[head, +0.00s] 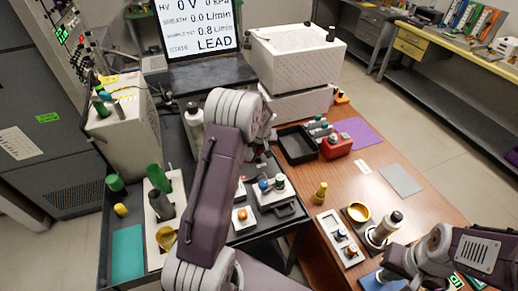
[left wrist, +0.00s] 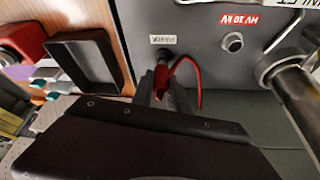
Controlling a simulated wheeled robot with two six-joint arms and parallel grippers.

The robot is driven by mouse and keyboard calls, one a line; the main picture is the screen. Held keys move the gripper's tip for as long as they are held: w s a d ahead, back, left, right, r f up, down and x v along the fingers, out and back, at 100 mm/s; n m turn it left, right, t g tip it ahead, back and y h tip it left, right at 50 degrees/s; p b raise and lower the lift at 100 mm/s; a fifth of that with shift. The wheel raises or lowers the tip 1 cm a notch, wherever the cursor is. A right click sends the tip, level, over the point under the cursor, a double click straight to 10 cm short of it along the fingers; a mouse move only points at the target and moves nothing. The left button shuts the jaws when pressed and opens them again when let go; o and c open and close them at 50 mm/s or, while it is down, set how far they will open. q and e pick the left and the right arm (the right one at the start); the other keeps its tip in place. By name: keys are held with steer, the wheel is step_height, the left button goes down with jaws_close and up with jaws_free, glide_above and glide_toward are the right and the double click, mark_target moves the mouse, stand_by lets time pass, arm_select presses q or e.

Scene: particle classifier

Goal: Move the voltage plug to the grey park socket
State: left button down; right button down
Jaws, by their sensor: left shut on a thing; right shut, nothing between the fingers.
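The red voltage plug (left wrist: 161,78) is between the fingers of my left gripper (left wrist: 165,97) in the left wrist view, with a red cable (left wrist: 197,82) looping to the right. The plug's nose meets a dark socket (left wrist: 166,56) in the grey panel, below a small pale label (left wrist: 163,40); how deep it sits cannot be told. A bare silver socket (left wrist: 233,42) with a red label (left wrist: 238,19) is to the right. In the head view my left arm hides the plug and the left fingers. My right gripper (head: 388,274) is at the lower right, shut and empty.
A black tray (left wrist: 84,61) and a red device (left wrist: 22,42) are left of the panel. A dark metal cylinder (left wrist: 296,100) is close on the right. In the head view, a screen (head: 199,28) reads HV 0 V and LEAD. Small bottles stand on the wooden table (head: 375,165).

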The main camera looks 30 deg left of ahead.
arm_select(q)
steer(key=shift+f+b, duration=0.9)
steer(key=shift+f, duration=0.05)
steer(key=c, duration=1.2)
jaws_free()
steer(key=shift+r, duration=0.1)
steer(key=v, duration=0.8)
steer(key=shift+r, duration=0.35)
steer(key=shift+s+d, duration=0.1)
steer(key=shift+s, duration=0.05)
